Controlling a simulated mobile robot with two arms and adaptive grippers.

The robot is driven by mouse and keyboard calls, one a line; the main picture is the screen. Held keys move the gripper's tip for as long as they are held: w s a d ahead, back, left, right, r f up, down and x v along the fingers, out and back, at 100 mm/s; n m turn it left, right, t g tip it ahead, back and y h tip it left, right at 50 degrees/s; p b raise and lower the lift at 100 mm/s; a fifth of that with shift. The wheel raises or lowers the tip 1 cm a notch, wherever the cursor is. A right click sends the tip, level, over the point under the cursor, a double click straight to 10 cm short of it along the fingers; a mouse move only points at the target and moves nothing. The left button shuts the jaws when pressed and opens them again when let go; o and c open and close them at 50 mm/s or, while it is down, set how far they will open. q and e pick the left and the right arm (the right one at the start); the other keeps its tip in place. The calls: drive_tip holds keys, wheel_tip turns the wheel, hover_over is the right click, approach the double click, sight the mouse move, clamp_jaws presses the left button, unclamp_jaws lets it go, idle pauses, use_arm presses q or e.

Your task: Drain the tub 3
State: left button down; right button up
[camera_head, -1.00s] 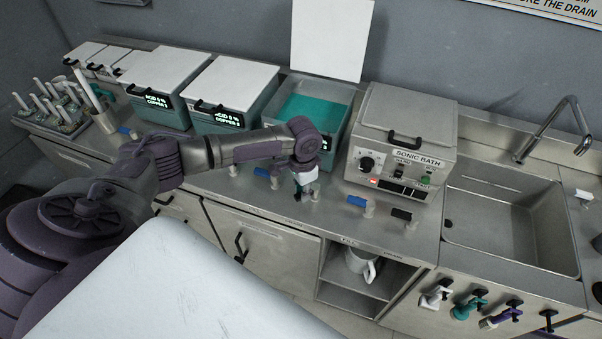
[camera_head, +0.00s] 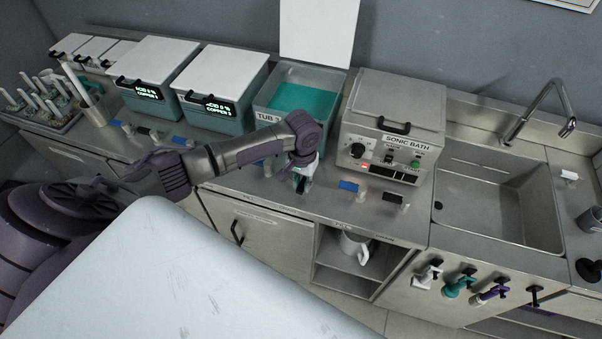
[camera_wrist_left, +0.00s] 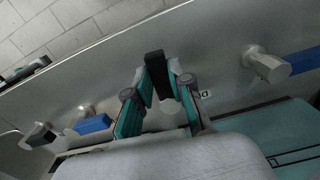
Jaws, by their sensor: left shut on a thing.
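Tub 3 (camera_head: 267,117) stands on the counter with its lid raised and teal liquid (camera_head: 303,98) inside. My left gripper (camera_head: 303,182) is in front of it, low over the counter. In the left wrist view the gripper (camera_wrist_left: 160,92) is shut on a black valve handle (camera_wrist_left: 155,66), which points toward the counter's front edge. A blue valve handle (camera_wrist_left: 305,60) beside it lies sideways along the counter. The gripper partly hides the valve's body. My right gripper is not in view.
The sonic bath (camera_head: 396,125) stands right of tub 3, with another blue handle (camera_head: 349,186) and black handle (camera_head: 392,198) in front. Closed acid tubs (camera_head: 225,85) stand to the left. A sink (camera_head: 500,200) is at the right. A mug (camera_head: 353,247) sits on the shelf below.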

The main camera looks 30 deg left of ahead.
sight(302, 185)
use_arm(q)
drive_tip(key=shift+w+r, duration=0.1)
idle(0.3)
drive_tip(key=c, duration=1)
unclamp_jaws()
drive_tip(key=shift+c, duration=0.2)
wheel_tip(302, 185, up, 12)
